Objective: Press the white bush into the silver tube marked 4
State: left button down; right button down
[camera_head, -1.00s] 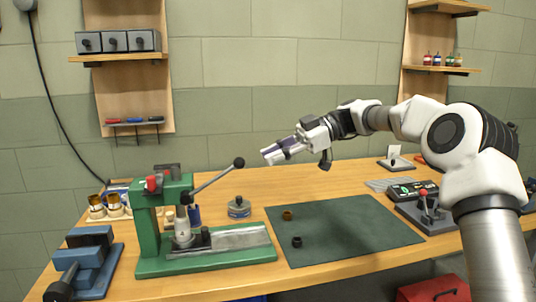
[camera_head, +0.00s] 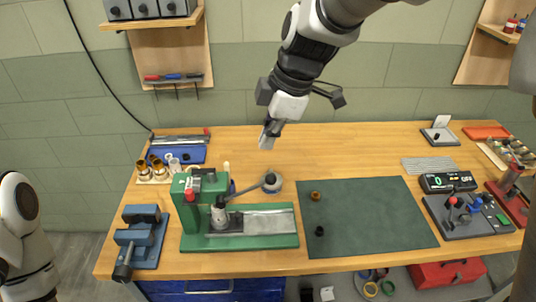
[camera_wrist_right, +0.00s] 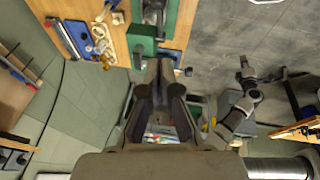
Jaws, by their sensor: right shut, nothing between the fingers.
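The green arbor press (camera_head: 208,185) stands on the bench left of centre. A silver tube (camera_head: 219,216) stands upright under its ram; its mark is unreadable now. The bush is not clearly visible at the tube's top. The press lever slants up to the right, to a black knob (camera_head: 270,178). My right gripper (camera_head: 267,141) is shut and empty, above the bench behind the knob and apart from it. The wrist view shows its dark fingers (camera_wrist_right: 160,78) together. My left arm shows at the lower left edge, its gripper out of view.
Brass-coloured tubes (camera_head: 143,169) stand in a holder at the back left, beside a blue tray (camera_head: 180,153). A blue vise (camera_head: 140,238) is left of the press. A green mat (camera_head: 370,222) with two small rings lies right. The back centre bench is clear.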

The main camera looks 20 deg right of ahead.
jog(key=p, duration=0.1)
send_over(269, 178)
jog(key=a, duration=0.2)
notch_tip(269, 178, down, 6)
jog(key=f+p, duration=0.1)
jog(key=d+f, duration=0.1)
jog(key=f, duration=0.1)
jog(key=shift+d+p, duration=0.15)
jog(key=shift+p, duration=0.25)
jog(key=shift+d+f, duration=0.2)
jog(key=shift+f, duration=0.15)
jog(key=shift+d+f, duration=0.15)
